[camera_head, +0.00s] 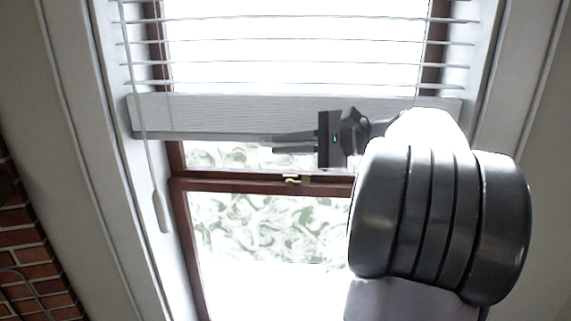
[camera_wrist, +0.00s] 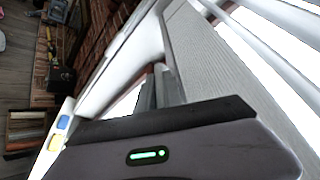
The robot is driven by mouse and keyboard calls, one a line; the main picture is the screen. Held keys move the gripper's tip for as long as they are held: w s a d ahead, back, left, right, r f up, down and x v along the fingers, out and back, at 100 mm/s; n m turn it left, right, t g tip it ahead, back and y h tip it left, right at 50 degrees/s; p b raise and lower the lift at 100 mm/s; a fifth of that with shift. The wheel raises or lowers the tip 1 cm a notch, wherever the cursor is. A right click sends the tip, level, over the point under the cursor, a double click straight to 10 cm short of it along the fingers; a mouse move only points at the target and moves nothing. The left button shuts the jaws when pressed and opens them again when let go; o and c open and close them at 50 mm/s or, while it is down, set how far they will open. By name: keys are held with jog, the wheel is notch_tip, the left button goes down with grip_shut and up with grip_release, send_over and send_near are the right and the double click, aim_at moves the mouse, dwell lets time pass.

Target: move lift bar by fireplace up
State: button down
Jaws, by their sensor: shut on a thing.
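The lift bar (camera_head: 200,113) is the wide pale grey bottom rail of the window blind. It spans the window in the head view, sloping very slightly. My gripper (camera_head: 268,143) comes in from the right at the bar's lower edge, with its fingers pointing left. It is shut on the lower edge of the bar, though the grip itself is partly hidden. In the wrist view the textured bar (camera_wrist: 205,62) runs diagonally beside my fingers (camera_wrist: 160,85).
White slats (camera_head: 300,62) hang above the bar. A cord with a tassel (camera_head: 162,211) hangs at the left. A brown window sash with a brass latch (camera_head: 296,180) lies behind. White frame sides flank the window. Brick (camera_head: 22,235) shows at lower left.

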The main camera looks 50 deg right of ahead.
notch_tip(320, 180, up, 8)
jog(key=p, duration=0.3)
jog(key=shift+f, duration=0.1)
jog(key=c, duration=1.6)
grip_release()
jog(key=shift+o, duration=0.6)
jog(key=shift+s+d, duration=0.15)
jog(key=shift+s, duration=0.1)
jog(key=v, duration=1.7)
jog(key=shift+b, duration=0.45)
jog(key=shift+f, duration=0.1)
